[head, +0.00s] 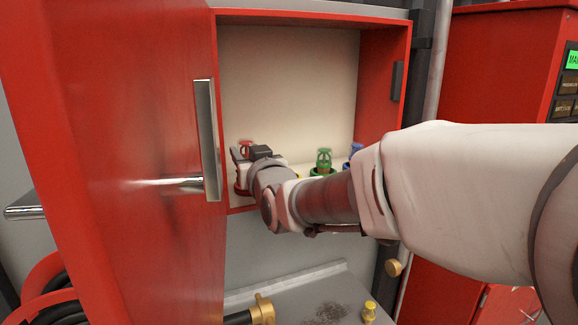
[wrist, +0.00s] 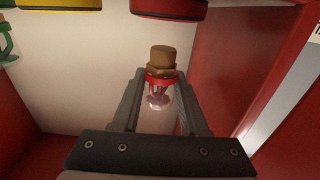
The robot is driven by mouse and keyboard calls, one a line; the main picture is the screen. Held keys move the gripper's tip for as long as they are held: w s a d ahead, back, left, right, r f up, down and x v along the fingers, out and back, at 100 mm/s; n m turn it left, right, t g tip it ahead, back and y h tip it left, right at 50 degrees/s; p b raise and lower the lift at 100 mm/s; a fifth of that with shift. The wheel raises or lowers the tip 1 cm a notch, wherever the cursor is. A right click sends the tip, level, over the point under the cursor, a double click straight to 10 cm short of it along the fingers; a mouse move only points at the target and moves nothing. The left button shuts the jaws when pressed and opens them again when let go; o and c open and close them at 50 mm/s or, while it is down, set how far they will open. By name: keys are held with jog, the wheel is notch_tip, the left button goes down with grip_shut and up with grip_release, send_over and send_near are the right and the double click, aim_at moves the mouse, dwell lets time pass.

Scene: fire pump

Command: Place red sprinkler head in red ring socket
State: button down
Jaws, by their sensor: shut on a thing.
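The red sprinkler head (wrist: 160,84) is held between the two fingers of my gripper (wrist: 161,92), with its brass base (wrist: 162,56) pointing toward the red ring socket (wrist: 168,9) in the wrist view. A gap shows there between the brass base and the ring. In the head view my gripper (head: 247,155) is inside the cabinet at its left end. The red top of the sprinkler head (head: 246,146) shows above the fingers, and part of the red ring socket (head: 240,189) shows below. My wrist hides most of the socket and the brass base.
The open red cabinet door (head: 150,130) stands close left of my gripper. A green sprinkler head (head: 323,159) stands in its green ring, with a blue one (head: 356,150) to its right. A yellow sprinkler head (head: 369,313) stands on the lower grey ledge (head: 300,290).

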notch_tip(320, 180, down, 4)
jog(key=shift+r, duration=0.25)
jog(key=shift+f, duration=0.2)
jog(key=shift+c, duration=2.2)
grip_release()
